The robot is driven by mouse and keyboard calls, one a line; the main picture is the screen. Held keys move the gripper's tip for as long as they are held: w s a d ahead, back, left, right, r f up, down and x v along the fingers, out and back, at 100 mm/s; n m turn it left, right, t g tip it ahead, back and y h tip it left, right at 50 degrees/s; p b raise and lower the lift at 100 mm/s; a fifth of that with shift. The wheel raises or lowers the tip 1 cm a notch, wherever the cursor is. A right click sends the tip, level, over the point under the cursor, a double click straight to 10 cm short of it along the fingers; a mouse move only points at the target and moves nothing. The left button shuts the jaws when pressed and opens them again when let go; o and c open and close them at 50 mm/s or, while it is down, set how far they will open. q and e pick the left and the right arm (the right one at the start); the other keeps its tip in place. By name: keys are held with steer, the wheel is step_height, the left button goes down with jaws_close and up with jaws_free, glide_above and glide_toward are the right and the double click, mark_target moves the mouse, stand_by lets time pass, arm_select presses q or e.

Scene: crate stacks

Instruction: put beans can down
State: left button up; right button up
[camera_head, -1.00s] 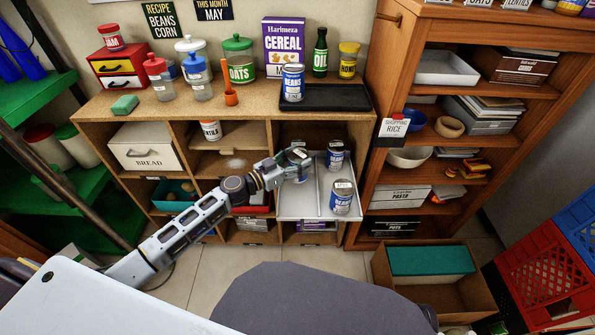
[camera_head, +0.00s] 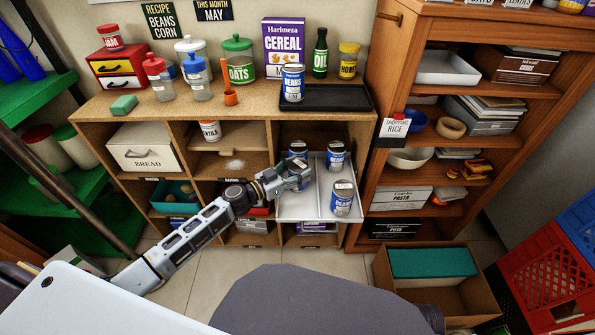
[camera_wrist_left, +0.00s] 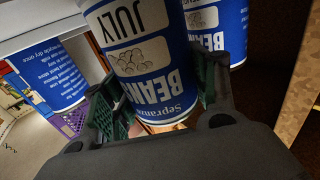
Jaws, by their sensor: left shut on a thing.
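My left gripper (camera_head: 300,174) is shut on a blue and white beans can (camera_head: 297,150) over the left part of the pulled-out white tray (camera_head: 290,209). In the left wrist view the green-padded fingers lie on both sides of this can (camera_wrist_left: 140,55), whose label reads JULY. Whether its base touches the tray is hidden. Two more beans cans stand in the tray's right part, one at the back (camera_head: 336,157) and one in front (camera_head: 342,198). My right gripper is not in view.
A thin divider (camera_head: 320,186) splits the tray. Cubby walls flank the pulled-out tray. A brown box (camera_head: 388,277) stands on the floor at right.

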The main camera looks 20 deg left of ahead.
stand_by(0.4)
arm_select(q)
steer(key=o, duration=1.3)
steer(key=shift+f, duration=0.1)
steer(key=shift+v, duration=6)
